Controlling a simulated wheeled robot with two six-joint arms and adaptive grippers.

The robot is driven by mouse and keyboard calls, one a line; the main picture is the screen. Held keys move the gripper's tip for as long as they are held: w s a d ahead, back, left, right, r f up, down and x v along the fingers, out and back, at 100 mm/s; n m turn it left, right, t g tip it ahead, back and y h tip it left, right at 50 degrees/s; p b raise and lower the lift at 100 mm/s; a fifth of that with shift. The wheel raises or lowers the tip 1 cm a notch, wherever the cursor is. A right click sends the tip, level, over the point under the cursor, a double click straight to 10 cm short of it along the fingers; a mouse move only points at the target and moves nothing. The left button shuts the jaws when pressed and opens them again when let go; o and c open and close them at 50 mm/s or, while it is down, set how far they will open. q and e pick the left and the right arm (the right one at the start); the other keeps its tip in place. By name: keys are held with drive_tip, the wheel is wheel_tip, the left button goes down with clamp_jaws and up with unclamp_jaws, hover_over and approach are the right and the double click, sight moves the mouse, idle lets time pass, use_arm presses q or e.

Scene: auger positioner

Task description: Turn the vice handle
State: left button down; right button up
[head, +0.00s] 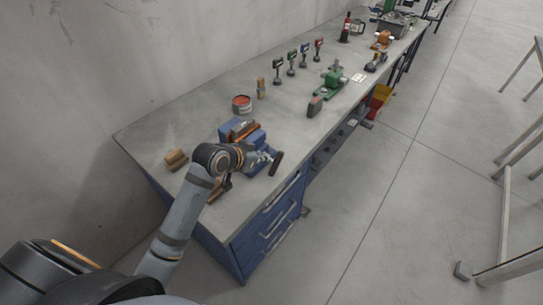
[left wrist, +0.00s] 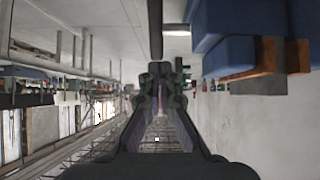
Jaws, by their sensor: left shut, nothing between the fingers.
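A blue vice (head: 250,136) with orange-brown jaw pieces stands on the near end of the grey workbench (head: 205,133). Its blue body also shows at the upper right of the left wrist view (left wrist: 222,52). A dark bar that looks like the vice handle (head: 276,163) stands at the vice's front right; it also shows at the top middle of the left wrist view (left wrist: 155,30). My left gripper (head: 265,157) is shut and empty beside the vice, with its fingertips (left wrist: 161,69) close to the bar. I cannot tell whether they touch it. My right gripper is out of view.
A wooden block (head: 176,160) lies left of the vice and a red-rimmed tin (head: 242,104) stands behind it. Several drills and a green machine (head: 332,82) stand farther along the bench. Blue drawers (head: 275,215) are below.

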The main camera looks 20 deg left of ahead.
sight(277, 155)
use_arm(q)
drive_tip(key=p+x, duration=0.1)
drive_tip(key=x, duration=0.5)
drive_tip(key=shift+a, duration=0.1)
drive_tip(key=shift+w+p, duration=0.35)
drive_tip(key=shift+p, duration=0.1)
drive_tip(key=shift+s+d+r+p, duration=0.1)
drive_tip(key=shift+d+r+p, duration=0.15)
drive_tip(key=shift+p, duration=0.25)
drive_tip(key=shift+f, duration=0.25)
